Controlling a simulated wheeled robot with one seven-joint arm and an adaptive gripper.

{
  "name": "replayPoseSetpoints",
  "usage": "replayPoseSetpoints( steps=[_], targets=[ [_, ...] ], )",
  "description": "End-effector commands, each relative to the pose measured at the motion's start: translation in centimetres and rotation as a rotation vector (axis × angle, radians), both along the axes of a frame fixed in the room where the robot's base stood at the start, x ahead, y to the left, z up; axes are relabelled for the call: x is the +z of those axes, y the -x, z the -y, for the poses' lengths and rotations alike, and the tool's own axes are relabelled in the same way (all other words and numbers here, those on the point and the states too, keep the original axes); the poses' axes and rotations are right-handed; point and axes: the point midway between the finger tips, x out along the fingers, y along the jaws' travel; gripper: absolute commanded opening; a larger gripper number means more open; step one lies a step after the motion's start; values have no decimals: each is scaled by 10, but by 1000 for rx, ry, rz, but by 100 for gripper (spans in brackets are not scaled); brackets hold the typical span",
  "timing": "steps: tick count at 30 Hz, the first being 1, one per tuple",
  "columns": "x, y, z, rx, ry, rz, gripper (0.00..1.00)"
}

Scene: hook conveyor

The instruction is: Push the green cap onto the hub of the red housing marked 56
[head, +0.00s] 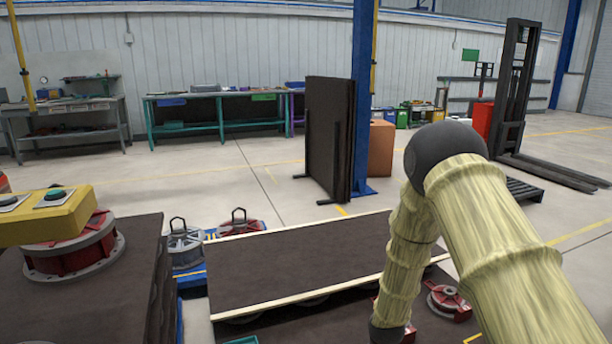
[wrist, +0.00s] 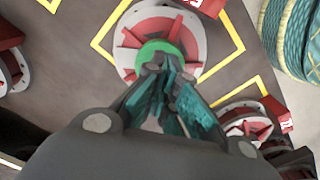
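A red and white housing (wrist: 192,40) lies at the top centre of the wrist view. A green cap (wrist: 155,47) shows as a round green shape over its middle. My gripper (wrist: 167,66) points at the cap, its teal-padded fingers drawn close together at the tips, right at the cap's near edge. The fingers cover part of the cap, so I cannot tell whether they hold it or only touch it, or how it sits on the hub. A tag (wrist: 196,3) beside the housing is unreadable. In the head view my gripper is out of sight below the frame.
Other red housings stand nearby in the wrist view, at the left (wrist: 12,68) and lower right (wrist: 245,125). Yellow lines (wrist: 103,35) mark the dark surface. The head view shows a housing (head: 445,300), a yellow button box (head: 45,215) and a dark panel (head: 330,140).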

Motion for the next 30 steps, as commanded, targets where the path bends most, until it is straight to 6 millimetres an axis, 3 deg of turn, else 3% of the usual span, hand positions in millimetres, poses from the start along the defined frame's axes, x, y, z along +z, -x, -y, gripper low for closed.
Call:
replayPoseSetpoints(
  steps=[30],
  targets=[
    [-16,0,0,0,0,0,0]
  ],
)
